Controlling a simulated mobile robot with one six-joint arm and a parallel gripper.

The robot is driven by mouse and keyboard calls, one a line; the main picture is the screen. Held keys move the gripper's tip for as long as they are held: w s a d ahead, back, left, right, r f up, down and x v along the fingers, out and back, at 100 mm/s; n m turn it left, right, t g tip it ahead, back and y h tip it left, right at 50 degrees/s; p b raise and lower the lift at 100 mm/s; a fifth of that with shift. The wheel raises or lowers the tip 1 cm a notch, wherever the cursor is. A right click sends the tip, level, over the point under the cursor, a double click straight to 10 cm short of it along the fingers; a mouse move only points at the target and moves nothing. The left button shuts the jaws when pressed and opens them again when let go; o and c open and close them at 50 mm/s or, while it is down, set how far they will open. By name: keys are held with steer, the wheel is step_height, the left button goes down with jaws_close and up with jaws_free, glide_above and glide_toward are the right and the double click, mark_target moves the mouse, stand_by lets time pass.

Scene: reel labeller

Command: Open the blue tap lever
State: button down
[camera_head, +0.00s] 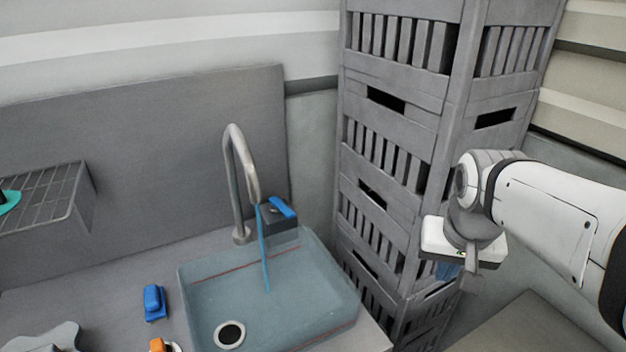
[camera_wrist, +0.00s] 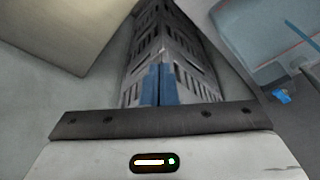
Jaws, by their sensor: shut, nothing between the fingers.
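The blue tap lever (camera_head: 282,207) sits on top of a dark block (camera_head: 279,220) at the back corner of the sink, beside the curved grey spout (camera_head: 241,180). A thin blue strip (camera_head: 265,255) runs from beside the block down into the basin; I cannot tell if it is water. My gripper (camera_head: 448,271) is well to the right of the tap, in front of the crate stack, touching nothing. Its blue fingers (camera_wrist: 158,85) are shut together and empty. A small blue shape (camera_wrist: 282,97) at the right of the wrist view appears to be the lever.
The sink basin (camera_head: 205,300) also shows in the wrist view (camera_wrist: 250,35). A tall stack of grey crates (camera_head: 392,190) stands between the sink and my arm. A blue item (camera_head: 154,302) and an orange item (camera_head: 158,345) lie left of the sink. A wire rack (camera_head: 50,195) is far left.

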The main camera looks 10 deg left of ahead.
steer(key=w+a+r+m, duration=0.1)
steer(key=w+a+r, duration=0.15)
steer(key=w, duration=0.45)
steer(key=w+a+r+m, duration=0.1)
steer(key=w+a, duration=0.2)
steer(key=w, duration=0.3)
steer(key=m+h+b, duration=0.2)
steer(key=m+h, duration=0.1)
steer(key=m, duration=0.3)
glide_above(282, 207)
steer(key=d, duration=0.4)
step_height(282, 207, down, 8)
steer(key=a+x, duration=0.1)
steer(key=x, duration=1)
steer(key=s+a, duration=0.2)
steer(key=shift+s+a+r, duration=0.2)
steer(key=shift+a+r, duration=0.1)
steer(key=shift+a, duration=0.05)
